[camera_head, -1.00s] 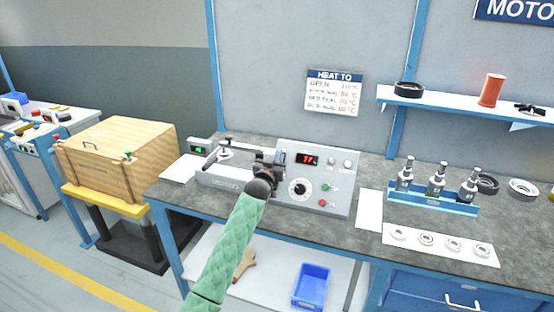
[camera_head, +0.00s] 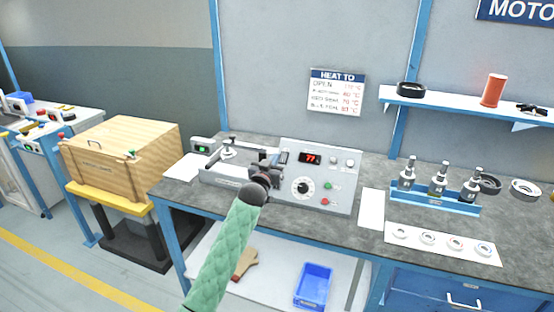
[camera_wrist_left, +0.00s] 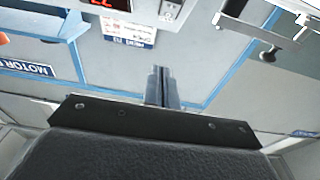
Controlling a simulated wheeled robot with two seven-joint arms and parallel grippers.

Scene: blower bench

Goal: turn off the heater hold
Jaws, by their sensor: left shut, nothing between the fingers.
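The heater's grey control box (camera_head: 345,182) stands on the bench. Its red display (camera_head: 310,158) reads about 77. Below are a black dial (camera_head: 303,188), a green button (camera_head: 327,186) and a red button (camera_head: 325,202). My left gripper (camera_head: 274,160) is in front of the box's left side, left of the dial, and hides part of the heater's left section. In the left wrist view its fingers (camera_wrist_left: 163,85) are together and empty, and the box's display (camera_wrist_left: 111,4) shows at the top edge. I cannot tell whether the gripper touches anything. My right gripper is not in view.
A clamp fixture (camera_head: 228,150) and a small green-lit meter (camera_head: 203,146) stand left of the box. A white sheet (camera_head: 371,209) and a blue rack (camera_head: 433,200) of metal parts lie to the right. A "HEAT TO" sign (camera_head: 337,92) hangs behind.

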